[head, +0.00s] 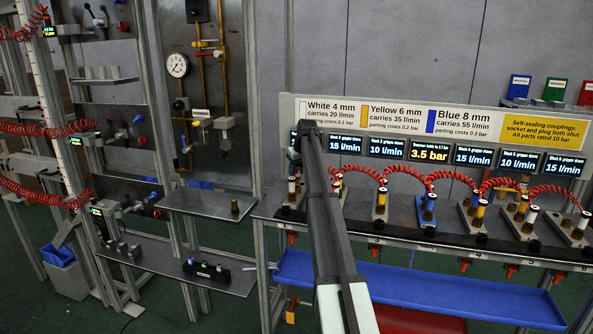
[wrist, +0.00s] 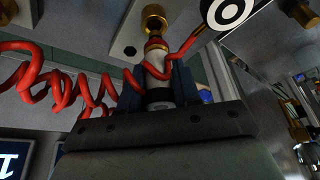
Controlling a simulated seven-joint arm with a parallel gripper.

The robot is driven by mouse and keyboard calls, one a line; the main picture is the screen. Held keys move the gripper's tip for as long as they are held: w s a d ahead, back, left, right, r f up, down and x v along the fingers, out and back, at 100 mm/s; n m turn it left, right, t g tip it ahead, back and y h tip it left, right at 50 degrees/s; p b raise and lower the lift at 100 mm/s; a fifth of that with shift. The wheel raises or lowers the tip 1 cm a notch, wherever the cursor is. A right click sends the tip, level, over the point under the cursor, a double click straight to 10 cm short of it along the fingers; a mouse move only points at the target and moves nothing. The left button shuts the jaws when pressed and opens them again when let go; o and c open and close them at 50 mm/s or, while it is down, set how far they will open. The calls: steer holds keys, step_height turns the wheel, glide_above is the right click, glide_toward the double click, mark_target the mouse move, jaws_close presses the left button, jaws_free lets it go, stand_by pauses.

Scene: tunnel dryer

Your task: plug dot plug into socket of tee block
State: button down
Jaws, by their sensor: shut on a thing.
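In the wrist view my gripper (wrist: 158,80) is shut on a pale, cylindrical plug (wrist: 157,62) with a dark band and a brass collar. I cannot tell whether tip and socket touch. In the head view my arm hides the gripper.
Several metal blocks with couplings (head: 380,205) and red coiled hoses stand along the bench at right, under lit displays (head: 430,150). A blue tray (head: 430,290) hangs below. Another brass fitting (wrist: 299,12) is at the wrist view's right. A small shelf (head: 205,203) stands left.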

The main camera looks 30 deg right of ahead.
mark_target(297, 175)
steer(key=shift+f, duration=1.55)
steer(key=c, duration=0.7)
jaws_free()
steer(key=v, duration=1.3)
steer(key=shift+s+r, duration=0.2)
steer(key=shift+r, duration=0.1)
